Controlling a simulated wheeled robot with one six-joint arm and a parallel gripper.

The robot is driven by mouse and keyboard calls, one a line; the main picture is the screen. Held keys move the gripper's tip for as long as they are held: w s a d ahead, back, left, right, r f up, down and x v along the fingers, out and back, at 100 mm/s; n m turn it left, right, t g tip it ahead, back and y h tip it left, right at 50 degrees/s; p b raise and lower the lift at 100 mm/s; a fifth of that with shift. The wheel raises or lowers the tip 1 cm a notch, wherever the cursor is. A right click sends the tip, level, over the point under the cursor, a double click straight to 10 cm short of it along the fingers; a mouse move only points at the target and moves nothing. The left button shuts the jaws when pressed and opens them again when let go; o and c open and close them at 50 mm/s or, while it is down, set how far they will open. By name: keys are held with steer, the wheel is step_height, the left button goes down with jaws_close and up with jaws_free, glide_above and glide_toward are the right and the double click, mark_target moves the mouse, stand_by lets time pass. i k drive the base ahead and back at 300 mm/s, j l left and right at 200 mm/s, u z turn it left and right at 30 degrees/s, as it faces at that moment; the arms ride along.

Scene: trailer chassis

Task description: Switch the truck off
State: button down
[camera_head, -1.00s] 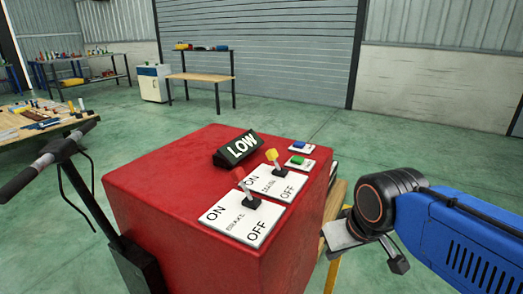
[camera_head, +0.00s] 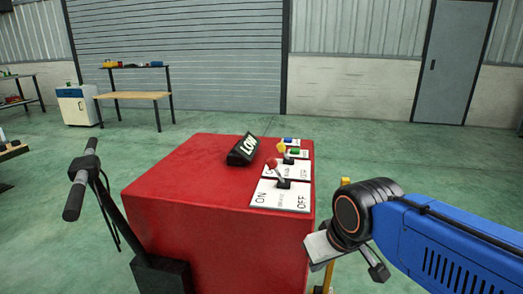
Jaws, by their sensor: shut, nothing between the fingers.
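The red box (camera_head: 185,170) stands in the middle, its sloped black display (camera_head: 243,151) reading "LOW". A red-knobbed lever (camera_head: 272,164) rises from the nearer white ON/OFF plate (camera_head: 268,200) and leans left, towards ON. Behind it a yellow-knobbed lever (camera_head: 281,148) also leans left; its plate lettering is partly covered. A green button (camera_head: 294,152) and a blue button (camera_head: 289,141) sit farther back. My gripper (camera_head: 318,247) is just right of the box's front right edge, below the panel and apart from the levers. It is shut and empty; its fingertips are hard to make out.
A black handlebar (camera_head: 82,180) on a post stands left of the box. A yellow post (camera_head: 345,183) shows behind my wrist. A workbench (camera_head: 135,96) and a white cabinet (camera_head: 77,105) stand far back left. Green floor is clear behind and to the right.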

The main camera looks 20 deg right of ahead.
mark_target(281, 147)
steer(key=i+j+z, duration=0.15)
steer(key=j, duration=0.45)
steer(key=j+z, duration=0.2)
steer(key=j, duration=0.4)
steer(key=i+j+z, duration=0.15)
steer(key=j, duration=0.45)
